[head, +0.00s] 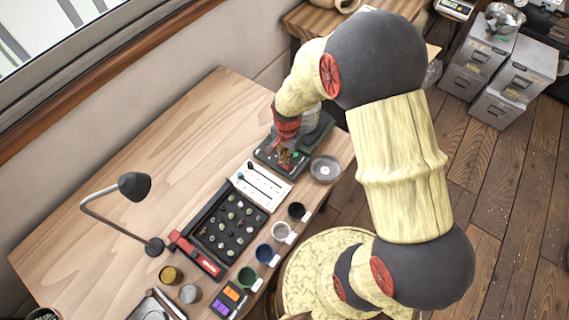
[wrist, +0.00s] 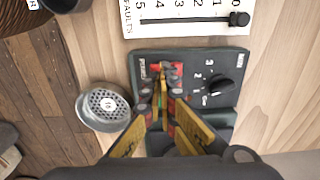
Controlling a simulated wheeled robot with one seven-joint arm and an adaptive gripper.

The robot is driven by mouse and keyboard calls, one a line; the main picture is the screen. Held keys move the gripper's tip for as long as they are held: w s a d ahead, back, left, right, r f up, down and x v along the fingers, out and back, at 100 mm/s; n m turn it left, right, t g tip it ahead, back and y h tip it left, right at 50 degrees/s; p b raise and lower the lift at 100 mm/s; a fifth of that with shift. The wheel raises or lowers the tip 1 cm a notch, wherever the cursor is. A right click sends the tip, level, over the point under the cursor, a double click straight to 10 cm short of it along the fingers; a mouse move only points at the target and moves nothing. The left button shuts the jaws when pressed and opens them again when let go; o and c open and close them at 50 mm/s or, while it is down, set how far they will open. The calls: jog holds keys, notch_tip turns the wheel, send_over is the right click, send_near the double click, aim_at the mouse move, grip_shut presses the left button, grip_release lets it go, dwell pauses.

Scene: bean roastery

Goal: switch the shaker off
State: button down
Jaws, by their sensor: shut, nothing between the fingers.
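The shaker (wrist: 190,61) is a dark grey-green unit on the wooden table; its base also shows in the head view (head: 266,155). Its panel has a black rotary knob (wrist: 221,87) with small white marks around it. I cannot tell for sure which mark the knob points at. My gripper (wrist: 163,82) is shut and empty, its fingertips over the panel, left of the knob in the wrist view. In the head view my gripper (head: 287,158) is low over the shaker, partly hidden by my arm. Contact with the panel cannot be told.
A round sieve (wrist: 104,106) marked 16 lies beside the shaker. A white faults card (wrist: 180,30) with a black slider is close by. A black bean tray (head: 228,222), several cups and a desk lamp (head: 132,187) stand farther along the table. Its back part is clear.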

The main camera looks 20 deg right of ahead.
jog(key=shift+f+b, duration=0.55)
jog(key=shift+f, duration=0.4)
dwell(0.5)
jog(key=shift+r+p, duration=2.8)
jog(key=shift+r, duration=0.8)
jog(key=shift+s+n, duration=0.15)
jog(key=shift+n, duration=0.25)
jog(key=s+r+n+t, duration=0.2)
jog(key=s+r, duration=0.3)
jog(key=r, duration=0.6)
jog(key=s+r+n+t, duration=0.1)
jog(key=s+r+n, duration=0.4)
jog(key=r, duration=0.5)
jog(key=s+r+n+t, duration=0.2)
jog(key=s+r, duration=0.4)
jog(key=r, duration=0.5)
jog(key=shift+r+n+t, duration=0.3)
jog(key=shift+n, duration=0.4)
